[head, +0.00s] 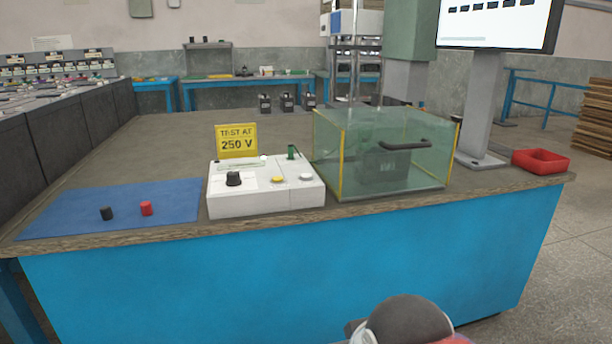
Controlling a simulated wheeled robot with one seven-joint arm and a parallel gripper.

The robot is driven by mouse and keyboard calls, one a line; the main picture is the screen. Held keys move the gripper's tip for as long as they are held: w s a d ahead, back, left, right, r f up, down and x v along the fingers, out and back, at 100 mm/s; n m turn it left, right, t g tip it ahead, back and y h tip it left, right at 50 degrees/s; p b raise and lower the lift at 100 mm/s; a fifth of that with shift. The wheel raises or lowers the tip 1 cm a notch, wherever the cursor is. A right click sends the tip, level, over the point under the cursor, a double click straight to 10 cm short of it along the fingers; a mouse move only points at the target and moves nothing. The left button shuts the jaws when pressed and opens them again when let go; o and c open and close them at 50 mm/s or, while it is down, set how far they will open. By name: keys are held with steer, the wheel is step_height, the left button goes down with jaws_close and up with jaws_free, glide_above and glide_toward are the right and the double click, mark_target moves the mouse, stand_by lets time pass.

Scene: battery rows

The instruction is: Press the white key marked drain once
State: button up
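A white instrument box (265,201) stands near the front edge of the bench. Any marking on the keys is too small to read. A green switch or lever (292,152) stands at the box's back right. A yellow sign (236,141) reading "TEST AT 250 V" stands at its back left. My gripper's fingers are not in view; only a rounded dark part of my arm shows at the bottom, below and right of the box.
A clear greenish cover (330,165) with a black handle encloses a dark block (385,168) right of the box. A blue mat (75,212) with a black cap (106,213) and a red cap (146,208) lies left.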

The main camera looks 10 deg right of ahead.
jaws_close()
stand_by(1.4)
